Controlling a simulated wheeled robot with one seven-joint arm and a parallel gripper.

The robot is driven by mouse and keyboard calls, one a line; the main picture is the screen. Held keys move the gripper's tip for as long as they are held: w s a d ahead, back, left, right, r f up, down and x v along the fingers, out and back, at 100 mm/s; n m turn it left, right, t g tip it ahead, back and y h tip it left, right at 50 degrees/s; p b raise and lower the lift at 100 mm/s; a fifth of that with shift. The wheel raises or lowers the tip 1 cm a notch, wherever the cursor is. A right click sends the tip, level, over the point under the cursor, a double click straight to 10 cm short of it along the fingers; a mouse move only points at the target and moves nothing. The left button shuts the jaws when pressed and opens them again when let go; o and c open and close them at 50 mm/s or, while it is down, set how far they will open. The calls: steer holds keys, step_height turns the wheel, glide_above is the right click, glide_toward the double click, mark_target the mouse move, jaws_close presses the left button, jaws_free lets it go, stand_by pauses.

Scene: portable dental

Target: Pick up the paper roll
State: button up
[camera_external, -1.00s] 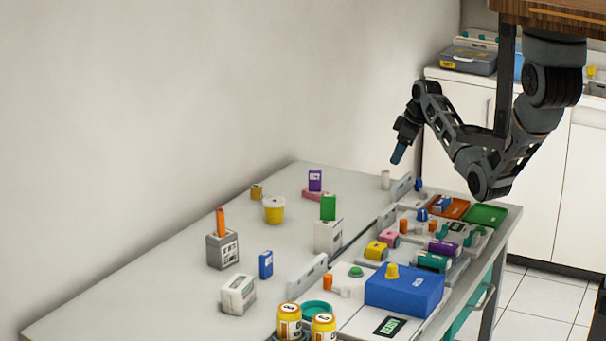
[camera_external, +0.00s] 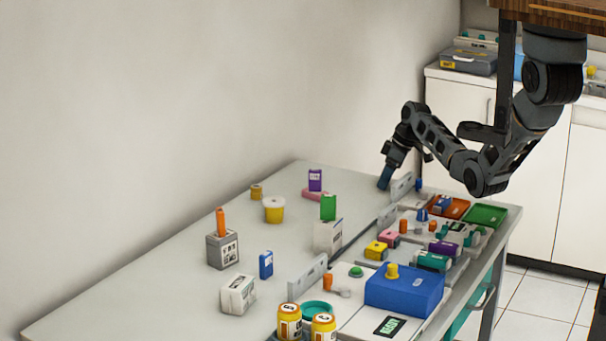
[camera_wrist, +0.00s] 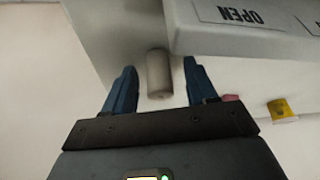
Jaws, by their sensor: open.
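The paper roll (camera_wrist: 159,75) is a small white-grey cylinder. In the wrist view it lies between the two blue fingers of my gripper (camera_wrist: 160,88), with a gap on each side. My gripper is open, and its fingers reach down alongside the roll. In the external view my gripper (camera_external: 384,180) is low at the far end of the table, and it hides the roll there.
A grey panel (camera_external: 401,188) stands close to the right of my gripper; in the wrist view a panel marked OPEN (camera_wrist: 245,25) is near the right finger. The table (camera_external: 180,293) has bare stretches.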

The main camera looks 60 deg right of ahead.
steer(key=shift+c, duration=0.2)
steer(key=c, duration=1)
